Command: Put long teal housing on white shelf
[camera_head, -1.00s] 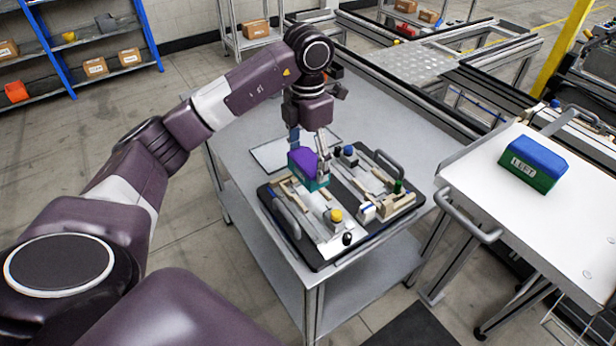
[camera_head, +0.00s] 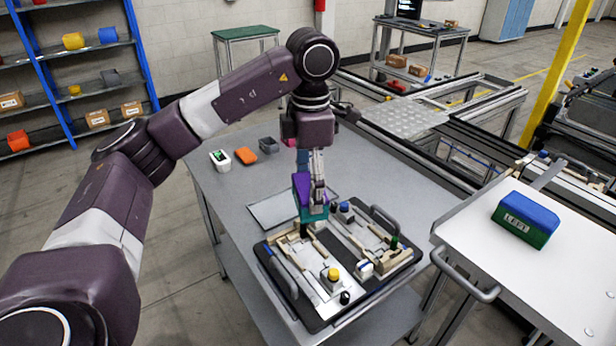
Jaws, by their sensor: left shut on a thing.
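My left gripper (camera_head: 315,203) is shut on a teal housing with a purple top (camera_head: 303,190). It holds the housing over the back left part of the black pallet fixture (camera_head: 345,309), seemingly just above it. The gripper fingers hide part of the housing. A white surface like a shelf or cart top (camera_head: 480,238) stands at the right, apart from the grey table. My right gripper is not in view.
A blue and green block marked LEFT (camera_head: 525,220) sits on the white surface. The grey table (camera_head: 225,195) also bears a flat pale plate (camera_head: 268,210), an orange item (camera_head: 245,155), a white box (camera_head: 220,160) and a dark cup (camera_head: 268,144). A metal handle (camera_head: 465,282) sticks out from the white surface.

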